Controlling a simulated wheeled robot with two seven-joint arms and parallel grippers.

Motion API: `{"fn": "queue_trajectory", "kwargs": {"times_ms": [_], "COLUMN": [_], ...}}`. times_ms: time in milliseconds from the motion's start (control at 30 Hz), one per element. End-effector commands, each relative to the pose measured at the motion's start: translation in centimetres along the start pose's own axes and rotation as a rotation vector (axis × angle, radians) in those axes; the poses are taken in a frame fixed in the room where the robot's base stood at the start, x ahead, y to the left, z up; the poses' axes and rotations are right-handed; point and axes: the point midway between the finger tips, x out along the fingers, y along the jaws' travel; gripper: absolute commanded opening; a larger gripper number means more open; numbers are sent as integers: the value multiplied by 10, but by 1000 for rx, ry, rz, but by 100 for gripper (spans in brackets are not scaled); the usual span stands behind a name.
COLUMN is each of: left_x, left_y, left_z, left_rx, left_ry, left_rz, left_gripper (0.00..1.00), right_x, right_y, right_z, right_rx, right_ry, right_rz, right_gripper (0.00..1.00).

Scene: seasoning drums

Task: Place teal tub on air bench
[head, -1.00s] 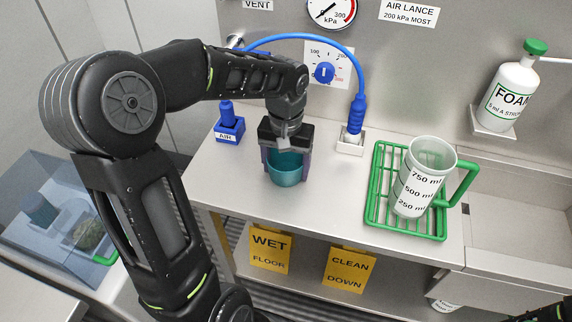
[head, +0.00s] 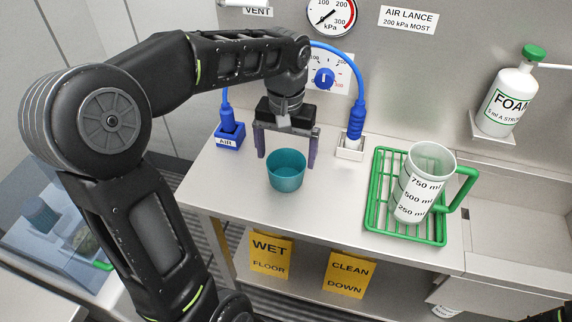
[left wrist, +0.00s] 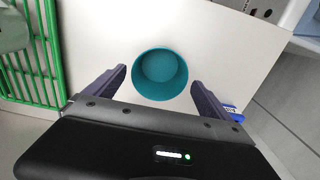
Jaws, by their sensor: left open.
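The teal tub (head: 286,172) stands upright on the steel air bench (head: 330,205), near its front edge. It also shows in the left wrist view (left wrist: 160,75), looking empty inside. My left gripper (head: 285,163) is open, above and just behind the tub. Its fingers are spread wider than the tub and apart from it. In the left wrist view the fingers (left wrist: 157,85) lie on either side of the tub's near part with gaps. My right gripper does not clearly show.
A blue AIR holder (head: 229,138) stands left of the tub, with a blue hose arching to a white holder (head: 349,148) at right. A green rack (head: 382,225) holds a measuring jug (head: 418,190) farther right. Yellow signs (head: 271,254) hang below the bench edge.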

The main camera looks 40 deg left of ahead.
Motion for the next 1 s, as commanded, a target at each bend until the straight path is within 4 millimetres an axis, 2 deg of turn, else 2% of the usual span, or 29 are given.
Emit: {"fn": "queue_trajectory", "kwargs": {"times_ms": [100,300,467,1000], "left_x": [-26,-53,-58,-58], "left_y": [1,0,0,0], "left_z": [-1,-1,0,0], "left_rx": [0,-1,0,0], "left_ry": [4,1,-1,-1], "left_rz": [1,1,1,0], "left_gripper": [94,94,94,94], "right_x": [-1,-1,-1,-1], "right_y": [0,0,0,0], "right_z": [0,0,0,0], "right_rx": [0,0,0,0], "right_ry": [0,0,0,0], "right_rz": [0,0,0,0], "right_gripper": [36,36,36,36]}}
